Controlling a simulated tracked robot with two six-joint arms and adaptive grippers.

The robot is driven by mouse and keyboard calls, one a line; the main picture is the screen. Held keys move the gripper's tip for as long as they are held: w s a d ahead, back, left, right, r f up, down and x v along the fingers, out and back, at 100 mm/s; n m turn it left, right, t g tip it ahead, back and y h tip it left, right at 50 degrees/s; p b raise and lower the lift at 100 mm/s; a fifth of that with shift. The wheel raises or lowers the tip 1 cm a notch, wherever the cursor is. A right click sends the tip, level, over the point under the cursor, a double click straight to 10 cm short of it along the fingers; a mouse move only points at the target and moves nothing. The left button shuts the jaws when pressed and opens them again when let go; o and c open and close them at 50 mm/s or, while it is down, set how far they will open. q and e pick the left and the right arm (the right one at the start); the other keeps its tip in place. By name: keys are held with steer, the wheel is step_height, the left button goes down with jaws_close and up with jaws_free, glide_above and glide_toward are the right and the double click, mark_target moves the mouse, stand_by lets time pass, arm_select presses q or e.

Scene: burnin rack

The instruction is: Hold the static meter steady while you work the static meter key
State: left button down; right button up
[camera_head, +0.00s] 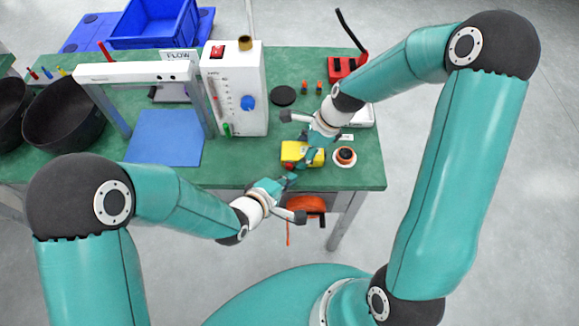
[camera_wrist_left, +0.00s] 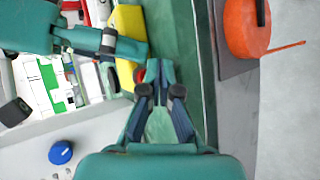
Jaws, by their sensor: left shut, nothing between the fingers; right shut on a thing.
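The static meter (camera_head: 293,151) is a yellow block lying near the front edge of the green bench. It also shows in the left wrist view (camera_wrist_left: 128,22). A small red part (camera_head: 290,167), probably the static meter key, sits at its front left corner; it shows in the left wrist view (camera_wrist_left: 138,75). My right gripper (camera_head: 313,152) reaches down from behind and is shut on the meter. My left gripper (camera_head: 290,178) is shut and empty, its tips close to the red part. In the left wrist view its fingertips (camera_wrist_left: 160,72) are together; I cannot tell whether they touch it.
A white box (camera_head: 250,75) with a blue knob stands behind left, beside a white frame (camera_head: 120,72) and blue mat (camera_head: 165,138). A round orange-and-white item (camera_head: 345,157) is right of the meter. An orange object (camera_head: 308,204) hangs below the bench's front edge.

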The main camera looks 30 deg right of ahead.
arm_select(q)
steer(key=shift+s, duration=0.1)
steer(key=s+a, duration=0.2)
steer(key=s, duration=0.2)
steer(key=shift+s+a, duration=0.1)
steer(key=shift+a, duration=0.3)
stand_by(0.8)
arm_select(e)
steer(key=o, duration=1.3)
